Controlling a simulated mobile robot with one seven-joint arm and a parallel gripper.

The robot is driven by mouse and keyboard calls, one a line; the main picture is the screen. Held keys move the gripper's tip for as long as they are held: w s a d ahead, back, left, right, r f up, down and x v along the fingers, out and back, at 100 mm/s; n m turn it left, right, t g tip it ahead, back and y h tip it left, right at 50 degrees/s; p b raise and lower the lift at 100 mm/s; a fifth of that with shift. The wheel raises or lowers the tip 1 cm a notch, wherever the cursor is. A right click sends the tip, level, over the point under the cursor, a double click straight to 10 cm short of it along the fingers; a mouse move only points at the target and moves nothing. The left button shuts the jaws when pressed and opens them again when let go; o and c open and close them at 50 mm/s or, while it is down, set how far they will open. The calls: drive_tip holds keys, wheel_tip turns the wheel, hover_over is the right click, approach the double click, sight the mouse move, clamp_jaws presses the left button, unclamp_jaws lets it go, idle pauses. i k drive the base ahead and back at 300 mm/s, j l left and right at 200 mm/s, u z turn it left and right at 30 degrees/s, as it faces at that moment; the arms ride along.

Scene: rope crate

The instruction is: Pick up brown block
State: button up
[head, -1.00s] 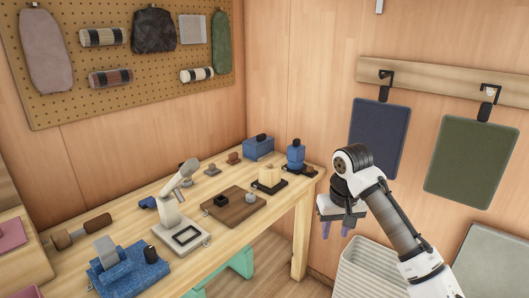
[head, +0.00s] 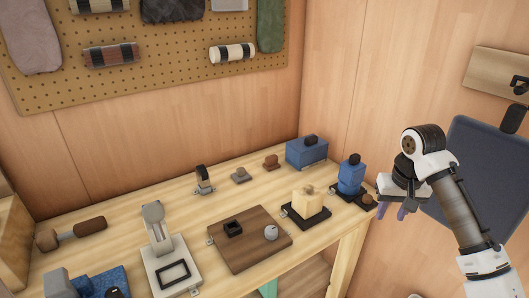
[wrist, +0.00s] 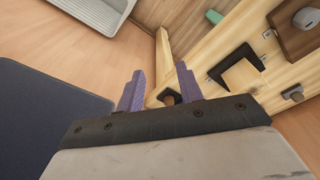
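Two small brown pieces could be the brown block. One brown piece (head: 368,203) sits at the table's right corner, beside a blue object (head: 351,177) on a black base. The other, a reddish-brown block (head: 271,162), stands farther back, left of a blue box. My gripper (head: 392,209) is open and empty, just right of the corner piece in the head view. In the wrist view, the purple fingers of my gripper (wrist: 160,68) are apart, and a small brown piece (wrist: 169,99) shows between them, partly ringed by something dark. Nothing is held.
The wooden table (head: 120,222) carries a dark wooden board (head: 248,250), a cream block (head: 307,200) on a black tray, a blue box (head: 307,151) and a grey stand (head: 172,267). A dark blue panel (head: 480,165) hangs on the wall behind my arm. A pale bin (wrist: 95,15) stands on the floor.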

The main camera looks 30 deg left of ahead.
sight(270, 163)
drive_tip(key=i+l+u, duration=0.15)
drive_tip(key=i+u, duration=0.3)
drive_tip(key=i+l+u, duration=0.85)
drive_tip(key=k+j, duration=0.05)
drive_tip(key=j, duration=0.05)
